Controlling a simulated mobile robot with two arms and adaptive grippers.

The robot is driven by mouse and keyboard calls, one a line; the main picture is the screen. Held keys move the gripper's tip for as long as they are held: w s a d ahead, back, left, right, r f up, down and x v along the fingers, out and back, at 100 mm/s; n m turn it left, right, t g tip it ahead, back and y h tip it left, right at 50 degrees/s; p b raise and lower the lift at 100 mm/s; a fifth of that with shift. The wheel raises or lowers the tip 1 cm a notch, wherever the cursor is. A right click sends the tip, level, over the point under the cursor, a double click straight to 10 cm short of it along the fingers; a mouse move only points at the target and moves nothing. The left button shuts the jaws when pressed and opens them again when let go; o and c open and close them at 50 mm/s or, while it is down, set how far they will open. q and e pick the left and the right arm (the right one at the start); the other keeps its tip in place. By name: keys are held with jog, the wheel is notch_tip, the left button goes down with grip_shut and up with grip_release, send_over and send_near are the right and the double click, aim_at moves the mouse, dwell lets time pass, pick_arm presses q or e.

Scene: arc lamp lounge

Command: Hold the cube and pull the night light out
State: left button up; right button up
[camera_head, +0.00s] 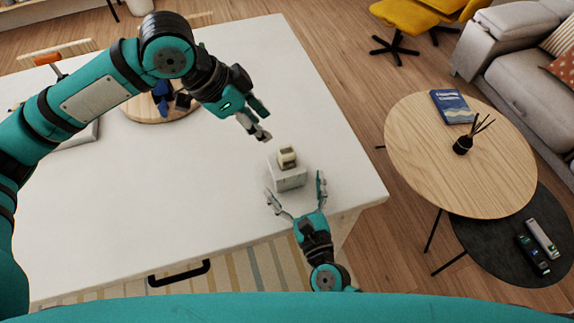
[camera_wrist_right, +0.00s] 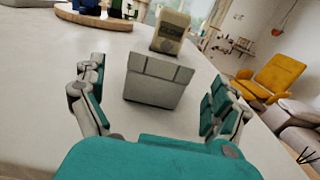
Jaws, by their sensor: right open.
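The cube (camera_head: 287,179) is a pale grey block on the white table near its right end. The night light (camera_head: 287,154), small and cream with a dark face, sits upright on the cube's top; how deep it is seated I cannot tell. In the right wrist view the cube (camera_wrist_right: 154,88) stands ahead between my fingers, with the night light (camera_wrist_right: 170,30) above it. My right gripper (camera_head: 296,186) is open, its fingers towards the cube's near side. My left gripper (camera_head: 261,122) is open and empty, above and to the upper left of the night light.
The white table (camera_head: 150,225) is clear at its middle and front left. A round wooden board (camera_head: 135,114) with dark blue items lies at its back left. To the right, apart, stand a round wooden side table (camera_head: 430,165) and a dark lower one (camera_head: 490,250).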

aim_at(286, 151)
jog(key=x, duration=0.6)
jog(key=shift+w, duration=0.1)
jog(key=c, duration=1.4)
jog(key=shift+c, duration=0.2)
pick_arm(q)
jog(key=o, duration=0.4)
jog(key=shift+w+d, duration=0.1)
jog(key=shift+d, duration=0.1)
jog(key=shift+o, duration=0.4)
jog(key=d+y, duration=0.1)
jog(key=w+d+g+y, duration=0.1)
jog(key=shift+d+f+y, duration=0.2)
jog(key=shift+y, duration=0.2)
pick_arm(e)
jog(key=shift+d, duration=0.1)
pick_arm(q)
jog(key=shift+y, duration=0.5)
jog(key=f, duration=0.4)
jog(key=d+f, duration=0.1)
jog(key=f, duration=0.2)
jog(key=d+f, duration=0.1)
jog(key=f, duration=0.3)
jog(key=shift+w+d+f, duration=0.2)
jog(key=shift+d+f, duration=0.05)
jog(key=shift+f, duration=0.1)
